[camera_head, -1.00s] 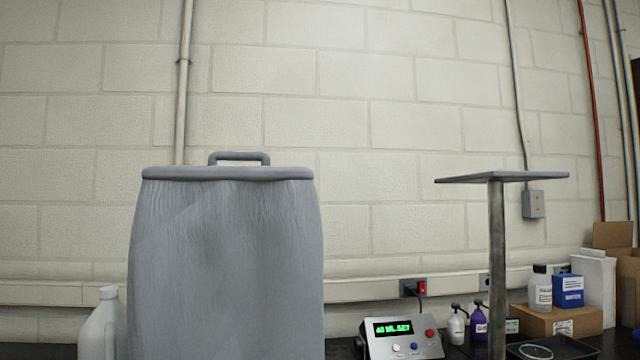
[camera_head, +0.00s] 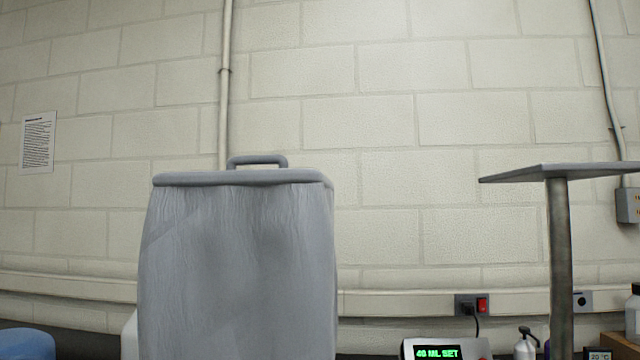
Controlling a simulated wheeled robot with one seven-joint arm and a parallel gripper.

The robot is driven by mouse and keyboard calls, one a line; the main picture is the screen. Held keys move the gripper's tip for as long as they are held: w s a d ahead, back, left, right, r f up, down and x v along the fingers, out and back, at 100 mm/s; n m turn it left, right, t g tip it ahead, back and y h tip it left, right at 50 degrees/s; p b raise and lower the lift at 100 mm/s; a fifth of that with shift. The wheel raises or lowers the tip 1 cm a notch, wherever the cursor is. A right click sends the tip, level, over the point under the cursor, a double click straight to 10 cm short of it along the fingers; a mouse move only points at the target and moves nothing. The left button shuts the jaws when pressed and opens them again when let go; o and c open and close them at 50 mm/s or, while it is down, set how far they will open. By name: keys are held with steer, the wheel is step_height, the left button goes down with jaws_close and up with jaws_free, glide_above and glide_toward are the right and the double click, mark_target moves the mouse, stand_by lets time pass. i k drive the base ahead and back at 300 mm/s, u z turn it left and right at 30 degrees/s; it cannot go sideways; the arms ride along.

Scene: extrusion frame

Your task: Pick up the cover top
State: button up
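The cover top (camera_head: 243,177) is a flat grey lid with a raised bar handle (camera_head: 257,160). It lies on top of a tall grey, wrinkled-looking container (camera_head: 237,265) left of centre. The handle stands upright and clear, with only the wall behind it. My gripper does not show in this view, so its place relative to the cover cannot be told.
A flat grey plate (camera_head: 565,170) on a post (camera_head: 560,260) stands at right, with a clear gap between it and the container. A control box (camera_head: 445,349) and a pump bottle (camera_head: 525,345) sit low between them. A block wall (camera_head: 420,90) is behind.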

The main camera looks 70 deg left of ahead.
mark_target(284, 175)
steer(key=u, duration=0.05)
steer(key=k, duration=0.95)
steer(key=u, duration=1.4)
steer(key=i, duration=0.5)
